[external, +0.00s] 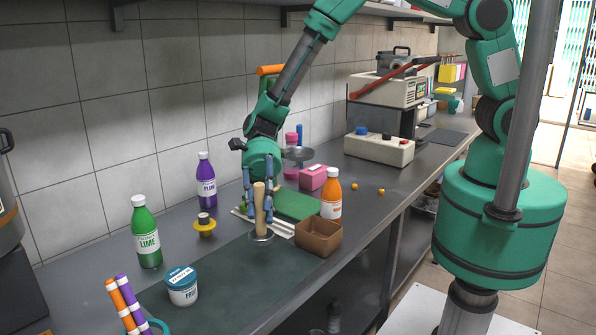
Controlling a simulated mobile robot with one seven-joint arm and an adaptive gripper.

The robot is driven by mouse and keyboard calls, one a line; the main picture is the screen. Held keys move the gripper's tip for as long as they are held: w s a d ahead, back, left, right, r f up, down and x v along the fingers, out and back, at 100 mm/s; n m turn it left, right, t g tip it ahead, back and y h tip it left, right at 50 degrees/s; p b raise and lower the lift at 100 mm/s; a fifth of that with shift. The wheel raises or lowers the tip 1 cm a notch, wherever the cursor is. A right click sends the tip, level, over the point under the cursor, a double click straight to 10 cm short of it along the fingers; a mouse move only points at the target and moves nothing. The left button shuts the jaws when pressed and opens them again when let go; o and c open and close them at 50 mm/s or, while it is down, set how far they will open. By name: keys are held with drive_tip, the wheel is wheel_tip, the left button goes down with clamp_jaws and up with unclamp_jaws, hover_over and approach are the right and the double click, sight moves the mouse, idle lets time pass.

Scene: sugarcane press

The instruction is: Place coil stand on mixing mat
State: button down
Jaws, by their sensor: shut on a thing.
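My gripper (258,215) points down over the counter, its blue fingers shut on the wooden upright of what looks like the coil stand (260,237). The stand is upright, with a round metallic base below the fingers. The base shows over the far right end of a long dark green mat (215,281), which seems to be the mixing mat. I cannot tell whether the base touches the mat or hangs just above it. The fingers hide part of the upright.
A brown box (318,240), orange bottle (331,196), green board (297,206) and pale sticks (278,226) crowd the stand. The mat's middle is clear.

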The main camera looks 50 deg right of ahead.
sight(264, 233)
drive_tip(key=shift+f+b, duration=0.6)
drive_tip(key=shift+f, duration=2.5)
drive_tip(key=shift+f, duration=0.1)
drive_tip(key=shift+f+b, duration=0.35)
drive_tip(key=shift+f, duration=1.4)
drive_tip(key=shift+f, duration=0.1)
drive_tip(key=c, duration=1.3)
unclamp_jaws()
drive_tip(key=shift+f, duration=0.1)
drive_tip(key=shift+r, duration=0.2)
